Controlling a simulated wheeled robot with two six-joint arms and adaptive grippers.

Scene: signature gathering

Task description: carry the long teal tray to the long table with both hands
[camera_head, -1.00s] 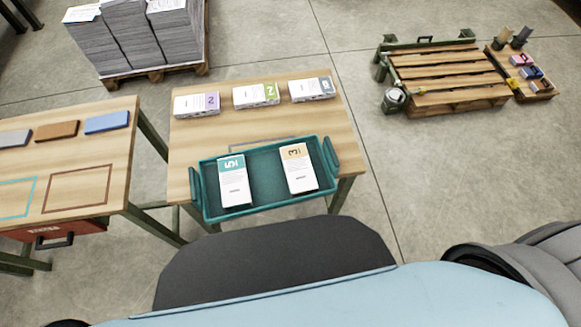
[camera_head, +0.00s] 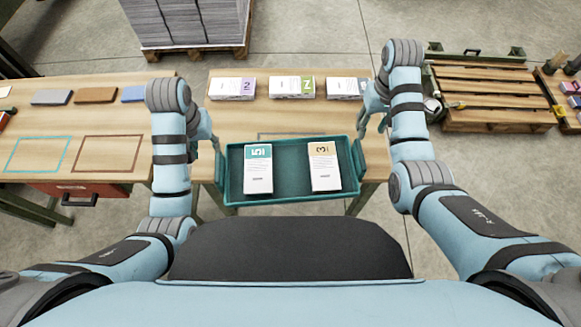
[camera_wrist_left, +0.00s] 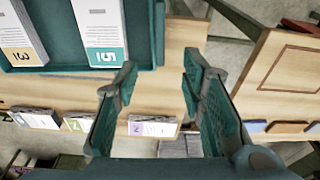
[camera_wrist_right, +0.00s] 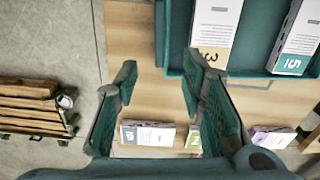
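The long teal tray (camera_head: 289,188) sits at the front edge of the middle wooden table (camera_head: 240,120), with a raised handle at each end. It holds a stack labelled 5 (camera_head: 258,172) and a stack labelled 3 (camera_head: 325,168). My left gripper (camera_head: 208,138) is by the tray's left end; in the left wrist view (camera_wrist_left: 158,72) it is open and empty. My right gripper (camera_head: 371,112) is by the right end; in the right wrist view (camera_wrist_right: 161,66) it is open and empty. Neither visibly touches the tray. I cannot tell which table is the long one.
Another wooden table (camera_head: 112,106) on the left has teal and brown outlines, small blocks and a red drawer (camera_head: 85,190). Several paper stacks (camera_head: 305,88) line the middle table's back. A paper pallet (camera_head: 195,40) stands behind; a slatted wooden platform (camera_head: 485,95) stands right.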

